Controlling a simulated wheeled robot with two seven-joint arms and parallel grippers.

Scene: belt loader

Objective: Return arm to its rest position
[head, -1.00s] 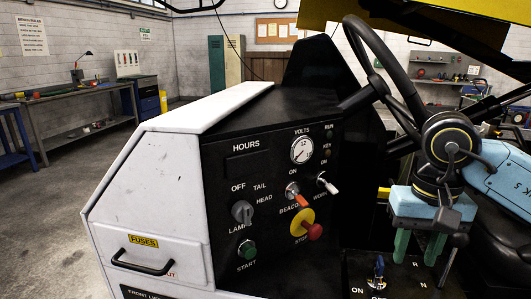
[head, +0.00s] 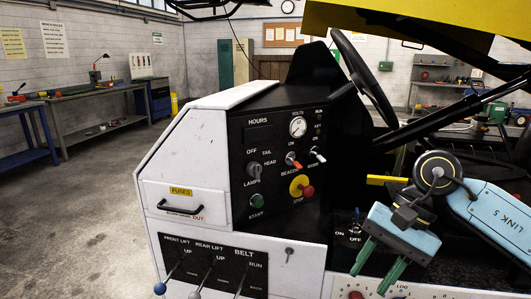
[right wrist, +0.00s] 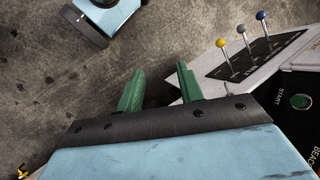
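My right gripper (head: 378,264) has green fingers on a light blue body and hangs in front of the black control panel's lower right side, near the seat area. In the right wrist view its two green fingers (right wrist: 160,90) stand apart with nothing between them. The right arm's blue link (head: 490,212) comes in from the right. The left gripper is not in the head view. A light blue and black part in the top left of the right wrist view looks like part of my own body.
The loader's white console (head: 185,165) carries a black panel with knobs, a red stop button (head: 307,192) and a green start button (head: 256,200). Several levers stand below, including a blue-knobbed one (head: 160,288). A steering wheel (head: 362,75) is behind. Open concrete floor lies left.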

